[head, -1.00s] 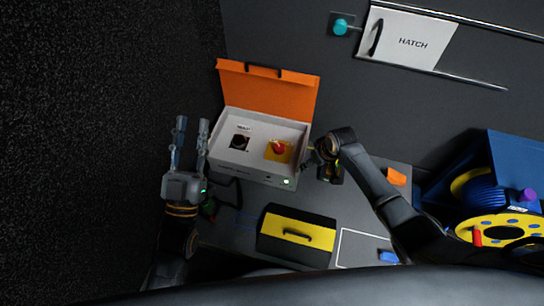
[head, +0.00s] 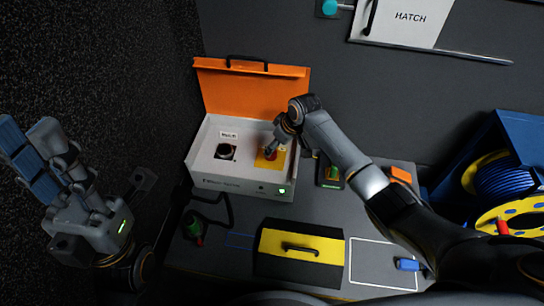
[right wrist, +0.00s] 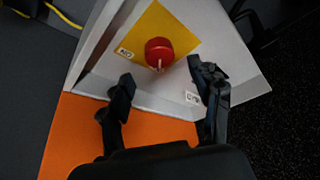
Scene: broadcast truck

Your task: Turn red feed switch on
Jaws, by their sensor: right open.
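The red switch is a round red knob (right wrist: 159,53) with a pale pointer mark, on a yellow plate (right wrist: 180,30). It sits inside an open white case (head: 242,190), right of a black knob (head: 225,152). In the head view the red knob (head: 270,154) is partly covered by my right gripper (head: 276,145). In the right wrist view that gripper (right wrist: 165,88) is open, its fingers spread below the knob with nothing between them. Small tags near the knob are too small to read. My left gripper (head: 28,135) is open and empty at far left, away from the case.
The case's orange lid (head: 250,92) stands open behind. A yellow-and-black box (head: 298,255) is in front, a dark device (head: 329,172) right of the case, a cable reel (head: 505,215) far right. A green-and-red connector (head: 193,228) lies front left.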

